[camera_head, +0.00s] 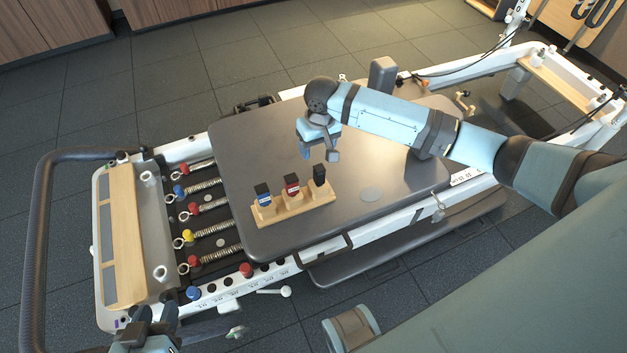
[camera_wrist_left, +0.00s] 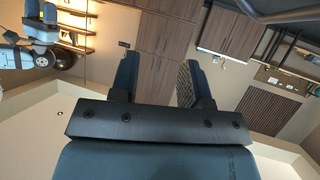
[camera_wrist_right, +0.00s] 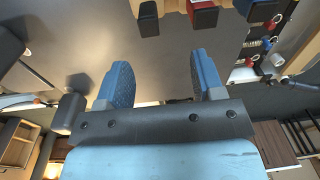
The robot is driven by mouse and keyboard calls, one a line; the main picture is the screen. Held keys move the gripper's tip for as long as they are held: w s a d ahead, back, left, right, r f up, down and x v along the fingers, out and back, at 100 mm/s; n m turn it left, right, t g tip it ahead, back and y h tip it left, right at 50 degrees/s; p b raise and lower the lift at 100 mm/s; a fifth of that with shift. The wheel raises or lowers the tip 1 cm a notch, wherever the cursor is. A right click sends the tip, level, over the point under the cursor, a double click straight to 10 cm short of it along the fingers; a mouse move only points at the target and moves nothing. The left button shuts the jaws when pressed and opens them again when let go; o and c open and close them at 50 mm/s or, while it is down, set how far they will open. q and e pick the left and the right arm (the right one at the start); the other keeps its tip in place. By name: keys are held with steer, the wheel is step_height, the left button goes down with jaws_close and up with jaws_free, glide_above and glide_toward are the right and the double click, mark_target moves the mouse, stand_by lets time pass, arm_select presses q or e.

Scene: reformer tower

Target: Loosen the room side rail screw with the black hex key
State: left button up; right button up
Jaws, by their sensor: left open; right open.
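The black hex key (camera_head: 319,175) stands handle-up at the right end of a wooden holder (camera_head: 296,206) on the grey carriage. It also shows at the top of the right wrist view (camera_wrist_right: 148,20). My right gripper (camera_head: 319,153) is open and empty above the carriage, a little behind and above the holder, apart from the keys. Its two blue fingers show in the right wrist view (camera_wrist_right: 163,82). My left gripper (camera_head: 152,325) is low at the left, near the frame's front corner; it is open and empty in the left wrist view (camera_wrist_left: 156,80). I cannot tell which screw is the room side rail screw.
A blue-handled key (camera_head: 263,194) and a red-handled key (camera_head: 291,184) share the holder. Springs with coloured ends (camera_head: 205,208) lie left of the carriage (camera_head: 370,165). A dark curved handrail (camera_head: 40,240) stands at far left. The carriage right of the holder is mostly clear.

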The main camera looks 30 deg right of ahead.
mark_target(319, 167)
steer(key=f+b, duration=0.1)
steer(key=f, duration=0.1)
steer(key=d+f+b, duration=0.1)
steer(key=f, duration=0.2)
steer(key=w+f+b, duration=0.1)
steer(key=f, duration=0.1)
steer(key=shift+d+f, duration=0.15)
steer(key=shift+d, duration=0.1)
step_height(319, 167, down, 6)
steer(key=b, duration=0.2)
steer(key=shift+r+b, duration=0.25)
steer(key=shift+b, duration=0.05)
steer(key=shift+f, duration=0.2)
arm_select(q)
steer(key=w+d+r+t+h, duration=0.3)
steer(key=d+r+t, duration=0.1)
steer(key=r, duration=0.4)
steer(key=shift+d+r+t, duration=0.15)
steer(key=shift+r+t, duration=0.25)
arm_select(e)
steer(key=c, duration=1)
